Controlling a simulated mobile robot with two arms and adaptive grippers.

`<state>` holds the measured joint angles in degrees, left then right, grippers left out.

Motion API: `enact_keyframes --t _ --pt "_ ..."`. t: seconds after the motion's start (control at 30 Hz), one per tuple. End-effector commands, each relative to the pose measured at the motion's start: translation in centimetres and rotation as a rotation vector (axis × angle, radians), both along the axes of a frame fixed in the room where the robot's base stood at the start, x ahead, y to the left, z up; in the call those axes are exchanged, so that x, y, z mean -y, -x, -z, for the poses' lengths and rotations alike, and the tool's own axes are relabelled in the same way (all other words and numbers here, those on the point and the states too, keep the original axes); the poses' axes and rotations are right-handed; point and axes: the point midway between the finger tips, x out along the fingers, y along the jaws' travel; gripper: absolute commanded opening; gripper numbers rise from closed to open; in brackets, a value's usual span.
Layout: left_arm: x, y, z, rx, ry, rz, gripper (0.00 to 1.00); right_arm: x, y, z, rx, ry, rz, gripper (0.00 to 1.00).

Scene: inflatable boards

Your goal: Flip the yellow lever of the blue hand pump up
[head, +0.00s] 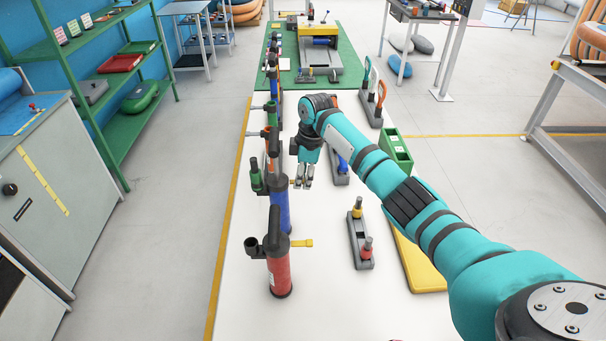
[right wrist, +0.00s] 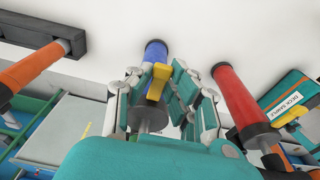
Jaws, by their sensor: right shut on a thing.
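The blue hand pump (head: 281,205) stands on the white table, behind a red pump (head: 279,272). It also shows in the right wrist view (right wrist: 156,52), with its yellow lever (right wrist: 158,82) in front of its body. My right gripper (head: 304,183) is at the right side of the blue pump in the head view. In the right wrist view its fingers (right wrist: 154,98) are on both sides of the yellow lever, shut on it. In the head view the fingers mostly hide this lever, so its exact tilt is hard to tell. My left gripper is out of view.
More pumps stand in a row behind. A grey holder (head: 360,243) and a green box (head: 396,152) stand to the right. The table's front middle is clear.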

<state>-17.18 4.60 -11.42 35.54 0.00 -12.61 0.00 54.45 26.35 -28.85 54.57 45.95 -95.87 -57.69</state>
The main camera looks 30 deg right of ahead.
Motion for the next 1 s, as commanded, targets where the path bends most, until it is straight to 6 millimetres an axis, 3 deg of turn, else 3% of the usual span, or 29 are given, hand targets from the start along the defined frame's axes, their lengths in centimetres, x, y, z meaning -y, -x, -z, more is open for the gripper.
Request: enact_keyframes --t 0.53,0.57,0.7,1.0 --pt "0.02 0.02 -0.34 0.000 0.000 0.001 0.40 -0.03 0.03 0.05 -0.014 0.026 0.000 0.00" --pt "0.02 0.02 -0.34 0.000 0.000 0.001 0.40 -0.03 0.03 0.05 -0.014 0.025 0.000 0.18" --pt "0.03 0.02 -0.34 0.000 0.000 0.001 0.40 -0.03 0.03 0.03 -0.014 0.026 0.000 0.36" --pt "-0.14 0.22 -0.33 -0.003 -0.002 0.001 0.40 0.00 -0.01 -0.16 -0.012 0.024 0.000 0.38"
